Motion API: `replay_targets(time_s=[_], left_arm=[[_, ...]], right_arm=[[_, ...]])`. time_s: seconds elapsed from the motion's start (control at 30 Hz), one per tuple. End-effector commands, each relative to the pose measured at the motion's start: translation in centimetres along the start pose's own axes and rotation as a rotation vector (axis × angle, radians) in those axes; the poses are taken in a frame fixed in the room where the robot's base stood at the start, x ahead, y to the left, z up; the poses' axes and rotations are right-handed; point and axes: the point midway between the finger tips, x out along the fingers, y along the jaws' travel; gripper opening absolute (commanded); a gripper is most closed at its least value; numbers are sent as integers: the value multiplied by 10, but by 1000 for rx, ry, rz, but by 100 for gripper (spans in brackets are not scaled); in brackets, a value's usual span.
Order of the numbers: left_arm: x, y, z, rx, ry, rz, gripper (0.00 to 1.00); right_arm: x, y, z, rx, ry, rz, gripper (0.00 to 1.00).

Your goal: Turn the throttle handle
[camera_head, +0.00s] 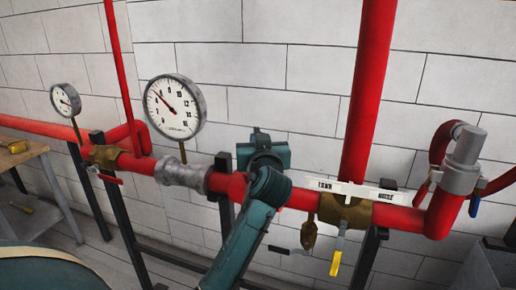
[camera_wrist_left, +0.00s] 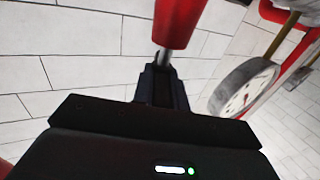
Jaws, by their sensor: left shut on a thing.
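In the left wrist view, the dark fingers of my left gripper (camera_wrist_left: 162,76) are closed around the grey metal shaft of a red handle (camera_wrist_left: 178,22), which looks like the throttle handle. The red part lies just beyond the fingertips. In the head view, my teal arm comes up from the bottom middle to the red pipe (camera_head: 302,200). Its wrist covers the pipe there, and the gripper's fingers and the handle are hidden behind it. My right gripper is in neither view.
A large gauge (camera_head: 174,107) and a small gauge (camera_head: 65,100) stand left of my arm. A gauge (camera_wrist_left: 245,88) is close right of the fingers in the wrist view. Right of my arm are a white label plate (camera_head: 350,191) and a yellow lever (camera_head: 336,263). A workbench (camera_head: 25,152) is at far left.

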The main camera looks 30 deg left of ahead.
Motion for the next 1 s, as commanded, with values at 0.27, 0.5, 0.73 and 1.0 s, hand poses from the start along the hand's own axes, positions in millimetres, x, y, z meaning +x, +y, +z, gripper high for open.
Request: replay_targets(time_s=[0.27,0.5,0.73,1.0], left_arm=[[0,1,1,0,-2,-54,0],[0,1,1,2,-1,-57,0],[0,1,1,2,-1,-56,24],[0,1,0,1,0,-56,36]], right_arm=[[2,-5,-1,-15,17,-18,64],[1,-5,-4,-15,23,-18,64],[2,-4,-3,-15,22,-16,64],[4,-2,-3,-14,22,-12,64]])
